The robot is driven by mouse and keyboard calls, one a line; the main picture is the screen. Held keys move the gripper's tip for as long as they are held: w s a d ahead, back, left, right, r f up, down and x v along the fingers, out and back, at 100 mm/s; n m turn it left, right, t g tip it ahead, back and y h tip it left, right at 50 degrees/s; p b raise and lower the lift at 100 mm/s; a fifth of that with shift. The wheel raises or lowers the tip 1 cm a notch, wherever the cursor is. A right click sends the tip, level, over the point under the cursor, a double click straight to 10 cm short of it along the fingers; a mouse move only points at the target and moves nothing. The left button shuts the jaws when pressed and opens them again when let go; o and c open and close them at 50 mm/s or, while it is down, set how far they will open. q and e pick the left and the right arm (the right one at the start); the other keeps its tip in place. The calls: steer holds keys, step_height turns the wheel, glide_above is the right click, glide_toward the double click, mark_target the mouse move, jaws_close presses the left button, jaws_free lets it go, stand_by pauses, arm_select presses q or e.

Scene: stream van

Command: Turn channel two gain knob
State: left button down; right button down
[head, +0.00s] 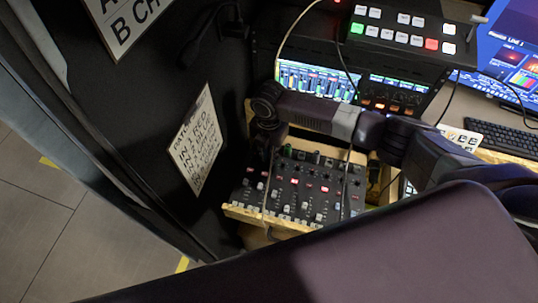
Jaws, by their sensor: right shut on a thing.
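The black audio mixer (291,195) sits on a light wooden shelf in the middle of the head view. It has rows of small knobs, lit red buttons and pale faders. My right gripper (262,156) reaches in from the right and points down at the mixer's back left corner. It is shut on a small knob there, which the dark fingers hide. I cannot read the knob's channel label. Other knobs of the back row (300,156) show to the right of the gripper. My left gripper is not in view.
A switcher (402,32) with lit buttons and a rack unit with a bright screen (315,80) stand behind the mixer. A black wall with a paper sign (196,140) is close on the left. Cables hang over the mixer. A keyboard (500,137) and monitor (510,50) are at right.

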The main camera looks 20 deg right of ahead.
steer(key=shift+w+r, duration=0.15)
steer(key=c, duration=2)
jaws_free()
steer(key=shift+o, duration=0.2)
step_height(320, 180, up, 12)
